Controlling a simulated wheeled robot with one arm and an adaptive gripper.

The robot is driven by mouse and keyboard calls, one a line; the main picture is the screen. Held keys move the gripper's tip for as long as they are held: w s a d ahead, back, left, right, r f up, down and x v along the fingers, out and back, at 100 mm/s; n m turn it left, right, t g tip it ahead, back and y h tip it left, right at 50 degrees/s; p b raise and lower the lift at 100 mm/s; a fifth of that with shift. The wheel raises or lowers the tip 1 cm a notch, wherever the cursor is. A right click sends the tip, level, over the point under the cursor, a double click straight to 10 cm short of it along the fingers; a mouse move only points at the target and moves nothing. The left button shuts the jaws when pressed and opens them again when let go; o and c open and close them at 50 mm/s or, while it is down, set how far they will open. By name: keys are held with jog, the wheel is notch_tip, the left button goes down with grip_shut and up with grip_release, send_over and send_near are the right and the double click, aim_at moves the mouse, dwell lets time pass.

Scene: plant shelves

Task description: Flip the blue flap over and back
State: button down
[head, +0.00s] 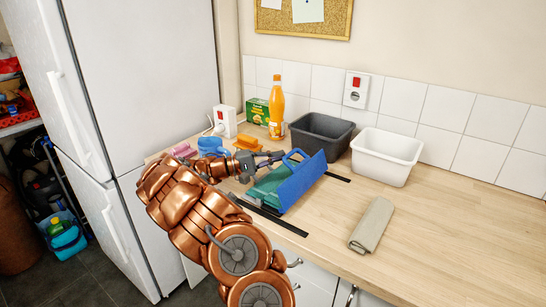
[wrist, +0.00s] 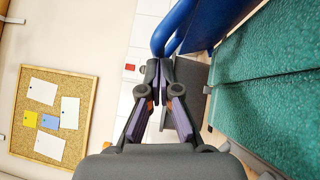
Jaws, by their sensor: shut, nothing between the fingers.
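The blue flap (head: 303,181) stands tilted up along the right side of a teal base (head: 263,189) on the counter. A blue loop handle (head: 291,156) sticks out from its upper left edge. In the wrist view the flap (wrist: 215,20) is at the top, its handle (wrist: 166,38) just beyond my fingertips, and the teal surface (wrist: 262,70) fills the right. My gripper (head: 281,156) is shut and empty, left of the flap beside the handle. Its purple fingers (wrist: 159,66) meet at the tips. I cannot tell whether they touch the handle.
A dark grey bin (head: 321,134) and a white bin (head: 386,157) stand behind the flap. An orange bottle (head: 276,108) and a green box (head: 257,111) are at the back. A rolled cloth (head: 372,225) lies right; the counter beyond it is clear. A fridge (head: 140,90) stands left.

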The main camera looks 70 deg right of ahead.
aim_at(294, 152)
jog(key=shift+s, duration=0.1)
dwell(0.3)
jog(key=s+m+b, duration=0.1)
jog(key=b, duration=0.1)
jog(key=s+r+m+t+y+b, duration=0.1)
jog(key=b, duration=0.2)
jog(key=shift+s+a+r, duration=0.2)
jog(key=shift+a+r, duration=0.1)
jog(key=s+b, duration=0.1)
jog(key=s+m+t+b, duration=0.1)
jog(key=s+r+m+t+y+b, duration=0.1)
jog(key=shift+a, duration=0.35)
jog(key=shift+s+r, duration=0.15)
jog(key=shift+r, duration=0.25)
jog(key=shift+a+r, duration=0.25)
jog(key=shift+a, duration=0.05)
jog(key=a+r+p, duration=0.1)
jog(key=a+r, duration=0.5)
jog(key=shift+w+a, duration=0.2)
jog(key=shift+a, duration=0.1)
